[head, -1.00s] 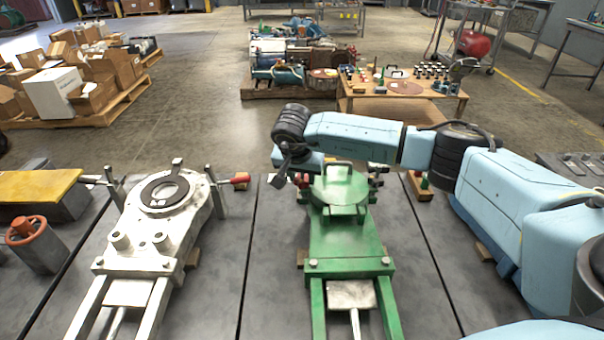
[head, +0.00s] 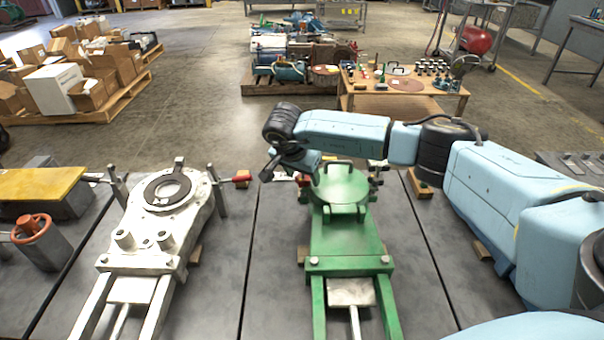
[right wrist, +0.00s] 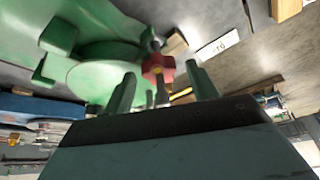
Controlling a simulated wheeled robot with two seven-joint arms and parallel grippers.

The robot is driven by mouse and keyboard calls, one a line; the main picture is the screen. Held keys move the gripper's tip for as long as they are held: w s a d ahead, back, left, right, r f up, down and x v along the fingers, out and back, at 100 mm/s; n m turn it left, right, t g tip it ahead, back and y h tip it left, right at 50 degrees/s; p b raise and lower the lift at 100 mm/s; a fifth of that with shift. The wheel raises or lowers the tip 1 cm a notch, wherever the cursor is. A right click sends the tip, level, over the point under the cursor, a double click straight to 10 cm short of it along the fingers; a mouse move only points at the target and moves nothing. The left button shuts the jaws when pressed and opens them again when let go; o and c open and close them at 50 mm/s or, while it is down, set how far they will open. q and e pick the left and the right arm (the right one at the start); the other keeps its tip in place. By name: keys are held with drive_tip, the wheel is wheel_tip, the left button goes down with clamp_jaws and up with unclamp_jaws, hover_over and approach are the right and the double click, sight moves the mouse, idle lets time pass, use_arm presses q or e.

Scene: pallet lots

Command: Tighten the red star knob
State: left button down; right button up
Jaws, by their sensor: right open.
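The red star knob (right wrist: 158,66) shows in the right wrist view, at the edge of the round green lid of a green clamp body. In the head view only a bit of red (head: 303,180) shows at the left side of the green body (head: 345,235), partly hidden by my right gripper. My right gripper (right wrist: 161,70) is open, with one finger on each side of the knob in the right wrist view; I cannot tell whether they touch it. In the head view my right gripper (head: 305,172) points down toward that side of the lid. My left gripper is not in view.
A white body (head: 165,215) of similar shape stands at left, with a red-handled rod (head: 240,179) beside it. An orange handwheel (head: 32,226) is at far left. A handle (head: 338,164) stands up on the green lid.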

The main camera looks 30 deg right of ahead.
drive_tip(key=shift+a+r, duration=0.1)
drive_tip(key=shift+r, duration=0.1)
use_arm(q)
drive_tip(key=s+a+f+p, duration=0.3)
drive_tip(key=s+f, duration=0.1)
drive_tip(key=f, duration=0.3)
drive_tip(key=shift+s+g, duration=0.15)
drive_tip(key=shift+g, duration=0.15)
use_arm(e)
drive_tip(key=v, duration=1.3)
